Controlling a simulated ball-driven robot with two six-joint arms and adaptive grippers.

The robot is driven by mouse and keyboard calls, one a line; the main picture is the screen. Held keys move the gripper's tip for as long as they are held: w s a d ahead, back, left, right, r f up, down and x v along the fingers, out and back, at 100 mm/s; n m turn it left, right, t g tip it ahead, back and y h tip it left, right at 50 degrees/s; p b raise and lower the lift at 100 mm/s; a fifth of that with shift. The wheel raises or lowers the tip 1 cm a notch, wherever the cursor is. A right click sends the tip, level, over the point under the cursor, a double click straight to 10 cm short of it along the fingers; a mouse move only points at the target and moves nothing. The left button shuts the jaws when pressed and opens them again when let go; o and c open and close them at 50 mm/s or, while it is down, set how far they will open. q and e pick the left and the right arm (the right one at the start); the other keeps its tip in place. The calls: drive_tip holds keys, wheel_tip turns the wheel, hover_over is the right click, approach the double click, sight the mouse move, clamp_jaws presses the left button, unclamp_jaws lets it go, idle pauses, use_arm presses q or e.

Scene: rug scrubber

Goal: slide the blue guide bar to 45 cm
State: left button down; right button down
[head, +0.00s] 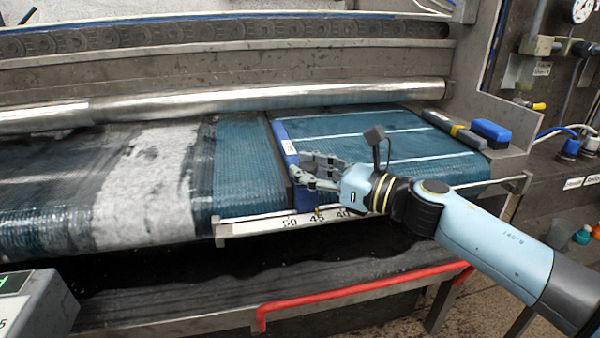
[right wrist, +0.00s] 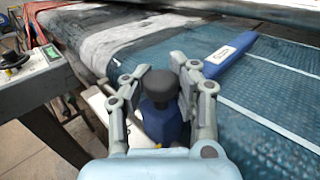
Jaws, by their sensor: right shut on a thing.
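The blue guide bar (head: 286,140) lies across the teal belt in the head view, with a white label on it. Its blue carriage (head: 304,198) sits at the front rail, over a white scale (head: 265,226) reading 50, 45 and 40. A small yellow pointer (head: 318,213) stands about at the 45. My right gripper (head: 306,173) is at the carriage. In the right wrist view its fingers (right wrist: 160,80) are shut on the dark knob (right wrist: 160,88) above the carriage (right wrist: 163,125). The bar also shows there (right wrist: 232,55). My left gripper is out of view.
A wet grey-white rug (head: 150,185) lies on the belt at left. A silver roller (head: 250,98) spans the back. A blue-and-black brush (head: 491,132) rests at the belt's right end. A red bar (head: 360,290) runs below the front edge. A control box (head: 35,305) stands front left.

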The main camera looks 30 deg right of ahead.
drive_tip(key=c, duration=1)
unclamp_jaws()
drive_tip(key=shift+s, duration=0.1)
drive_tip(key=shift+o, duration=0.2)
drive_tip(key=v, duration=1.2)
